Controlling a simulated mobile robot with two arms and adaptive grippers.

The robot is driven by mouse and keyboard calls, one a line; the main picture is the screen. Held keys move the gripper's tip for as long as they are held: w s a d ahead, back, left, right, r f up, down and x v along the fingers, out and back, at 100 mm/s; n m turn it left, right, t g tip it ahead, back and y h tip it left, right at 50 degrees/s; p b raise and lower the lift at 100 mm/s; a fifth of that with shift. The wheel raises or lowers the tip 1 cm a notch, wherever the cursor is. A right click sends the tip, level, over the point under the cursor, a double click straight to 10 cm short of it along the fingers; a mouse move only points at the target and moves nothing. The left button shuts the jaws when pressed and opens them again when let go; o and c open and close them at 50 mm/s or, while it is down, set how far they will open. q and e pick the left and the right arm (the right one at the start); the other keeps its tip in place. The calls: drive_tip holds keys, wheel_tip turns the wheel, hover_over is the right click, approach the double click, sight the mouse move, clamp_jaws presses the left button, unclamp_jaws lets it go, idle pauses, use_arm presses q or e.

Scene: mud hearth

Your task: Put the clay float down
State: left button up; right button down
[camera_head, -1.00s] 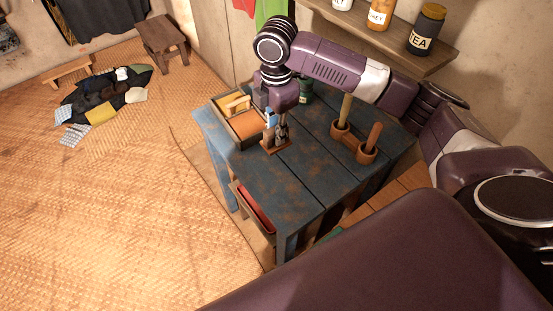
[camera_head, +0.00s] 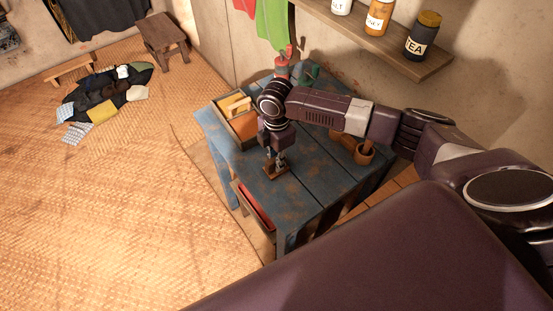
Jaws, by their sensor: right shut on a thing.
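The clay float (camera_head: 268,172), a small brown wooden plate, is under my right gripper (camera_head: 276,158). The gripper points down and is shut on it; its fingers hide the handle. The float is at or just above the blue worn table (camera_head: 305,189), near the table's left edge; I cannot tell whether it touches. My left gripper is not in view.
Wooden cups (camera_head: 364,154) are at the right, partly behind my arm. A red lantern-like thing (camera_head: 282,68) stands at the back. The table's front is clear.

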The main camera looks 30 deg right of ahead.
drive_tip(key=c, duration=1.9)
unclamp_jaws()
drive_tip(key=shift+f, duration=0.1)
drive_tip(key=shift+f+b, duration=0.15)
drive_tip(key=shift+b, duration=0.25)
wheel_tip(320, 180, up, 7)
drive_tip(key=b, duration=0.2)
drive_tip(key=shift+w+a+b, duration=0.1)
drive_tip(key=shift+a+b, duration=0.05)
drive_tip(key=shift+b, duration=0.15)
drive_tip(key=shift+r, duration=0.5)
